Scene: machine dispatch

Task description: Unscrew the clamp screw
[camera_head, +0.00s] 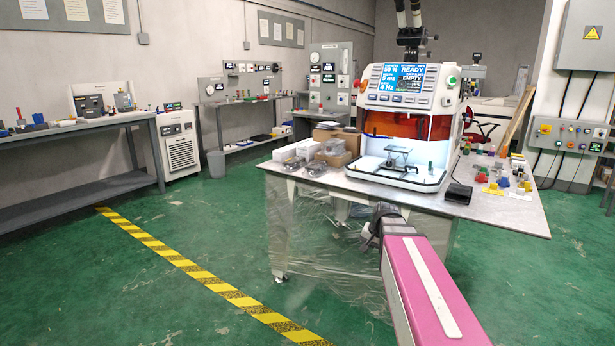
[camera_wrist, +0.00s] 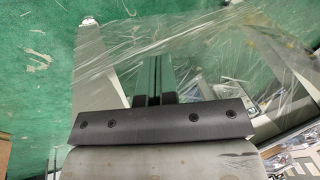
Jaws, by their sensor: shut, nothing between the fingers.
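A white machine (camera_head: 408,92) with a blue screen reading READY and EMPTY stands on the table. Its orange hood is raised above a lit, open work bay. A small flat fixture (camera_head: 397,157) stands inside the bay. I cannot make out the clamp screw on it; it is too small or hidden. My gripper shows in the wrist view (camera_wrist: 153,62), its two dark fingers together and empty. They are in front of clear plastic film. In the head view my pink arm reaches toward the table's front edge, well short of the fixture, and the fingers cannot be made out.
The table (camera_head: 460,208) has clear film (camera_head: 330,235) hanging around its legs. Boxes (camera_head: 327,136) stand left of the machine. A black pedal-like object (camera_head: 458,193) and several small coloured parts (camera_head: 493,178) lie to its right. The green floor at left is free, with a yellow-black stripe (camera_head: 185,265).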

